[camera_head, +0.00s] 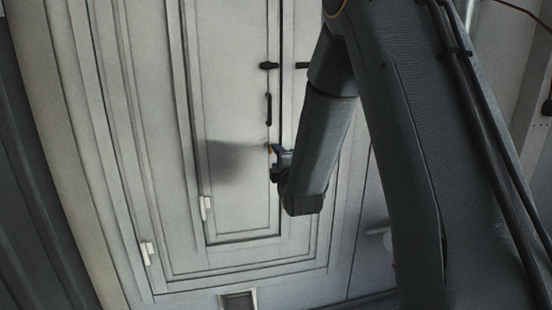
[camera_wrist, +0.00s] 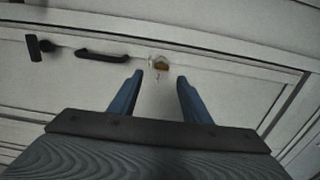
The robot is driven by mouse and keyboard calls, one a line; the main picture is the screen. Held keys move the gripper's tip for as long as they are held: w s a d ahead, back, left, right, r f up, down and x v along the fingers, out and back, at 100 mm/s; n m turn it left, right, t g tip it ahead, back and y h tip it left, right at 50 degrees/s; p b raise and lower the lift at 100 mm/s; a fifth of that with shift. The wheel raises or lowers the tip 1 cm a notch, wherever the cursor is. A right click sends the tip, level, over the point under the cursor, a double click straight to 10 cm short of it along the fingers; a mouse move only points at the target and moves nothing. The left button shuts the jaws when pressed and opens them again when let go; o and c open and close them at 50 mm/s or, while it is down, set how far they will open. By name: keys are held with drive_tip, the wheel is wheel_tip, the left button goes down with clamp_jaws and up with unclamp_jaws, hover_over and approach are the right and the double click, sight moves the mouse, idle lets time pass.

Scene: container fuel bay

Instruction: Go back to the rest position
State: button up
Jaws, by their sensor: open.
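My gripper (camera_wrist: 158,82) is open and empty in the wrist view, with its two blue fingers apart. It faces a pale cabinet door (camera_wrist: 220,88). A small lock with a yellowish part (camera_wrist: 161,63) sits on the door, just beyond the gap between the fingertips. In the head view my gripper (camera_head: 272,149) is small and partly hidden by my arm, close to the cabinet door (camera_head: 235,110). I cannot tell from the frames whether the fingertips touch the door.
A black handle (camera_head: 268,107) and a dark latch (camera_head: 268,66) are on the door; white hinges (camera_head: 206,203) are at its lower left. A dark ribbed wall (camera_head: 40,200) stands at the left. A small vent (camera_head: 238,300) is below the door. My arm hides much of the right side.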

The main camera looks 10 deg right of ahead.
drive_tip(key=s+f+m+g, duration=0.9)
drive_tip(key=s+f+m, duration=0.15)
drive_tip(key=s, duration=0.45)
drive_tip(key=s+f+m+g, duration=0.1)
drive_tip(key=s+m+g, duration=0.3)
drive_tip(key=s, duration=0.8)
drive_tip(key=s+f+m+g, duration=0.2)
drive_tip(key=s+m+g, duration=0.2)
drive_tip(key=s, duration=0.8)
drive_tip(key=shift+s+f+g, duration=0.2)
drive_tip(key=shift+f+g, duration=0.1)
drive_tip(key=shift+g, duration=0.2)
drive_tip(key=shift+r, duration=0.15)
drive_tip(key=shift+o, duration=0.2)
